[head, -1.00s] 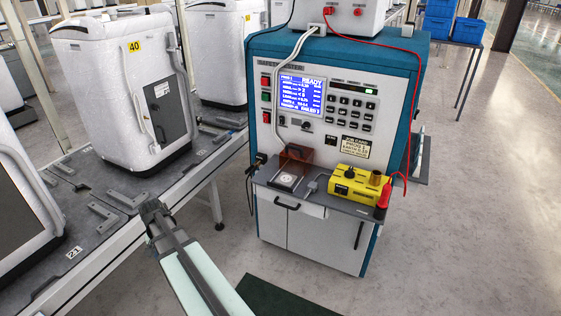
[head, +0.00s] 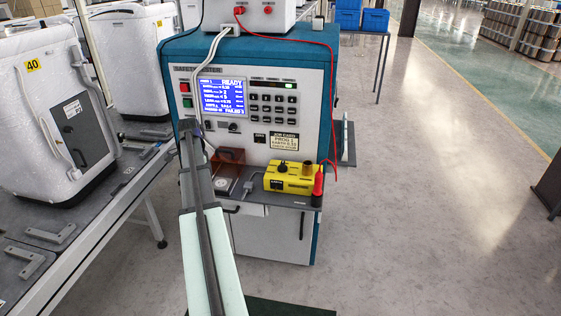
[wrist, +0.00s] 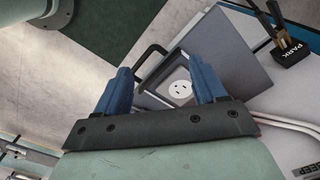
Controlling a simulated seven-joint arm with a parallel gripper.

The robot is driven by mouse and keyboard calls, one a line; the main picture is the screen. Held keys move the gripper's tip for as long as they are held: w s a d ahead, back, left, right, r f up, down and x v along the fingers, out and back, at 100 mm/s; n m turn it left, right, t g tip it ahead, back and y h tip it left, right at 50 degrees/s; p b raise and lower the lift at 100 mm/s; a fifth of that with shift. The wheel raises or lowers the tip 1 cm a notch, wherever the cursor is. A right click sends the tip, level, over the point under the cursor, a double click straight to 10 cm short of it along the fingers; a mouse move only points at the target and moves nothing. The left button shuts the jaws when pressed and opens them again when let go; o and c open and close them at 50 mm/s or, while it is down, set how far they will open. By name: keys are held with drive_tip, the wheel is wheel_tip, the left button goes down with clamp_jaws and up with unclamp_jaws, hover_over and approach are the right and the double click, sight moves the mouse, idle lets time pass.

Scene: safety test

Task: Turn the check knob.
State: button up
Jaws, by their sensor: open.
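A yellow box (head: 292,177) on the tester's shelf carries a black knob (head: 283,167) on top. A small dark knob (head: 232,127) sits on the panel below the blue screen. I cannot read which one is the check knob. My gripper (head: 187,126) is at the panel's left edge, left of both knobs and touching neither visibly. In the wrist view its blue fingers (wrist: 163,78) are apart and empty, with a white socket (wrist: 178,90) seen beyond them. Neither knob shows in the wrist view.
The teal-and-white tester (head: 270,225) has a shelf with a brown transparent cover (head: 227,160) and a red probe (head: 318,183). A black holder marked PARK (wrist: 292,52) shows in the wrist view. White machines (head: 55,100) line the left.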

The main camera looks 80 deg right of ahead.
drive_tip(key=s+d+r+m, duration=0.3)
drive_tip(key=s+d+r, duration=0.15)
drive_tip(key=s, duration=0.25)
drive_tip(key=s+d+r+m, duration=0.2)
drive_tip(key=s+d+r, duration=0.1)
drive_tip(key=s+d, duration=0.35)
wheel_tip(320, 180, up, 6)
drive_tip(key=f+m, duration=0.1)
drive_tip(key=m, duration=0.4)
hover_over(282, 166)
drive_tip(key=d, duration=0.2)
drive_tip(key=f, duration=1.2)
drive_tip(key=shift+w+f, duration=0.15)
drive_tip(key=shift+w, duration=0.15)
drive_tip(key=c, duration=1.1)
drive_tip(key=shift+o, duration=0.2)
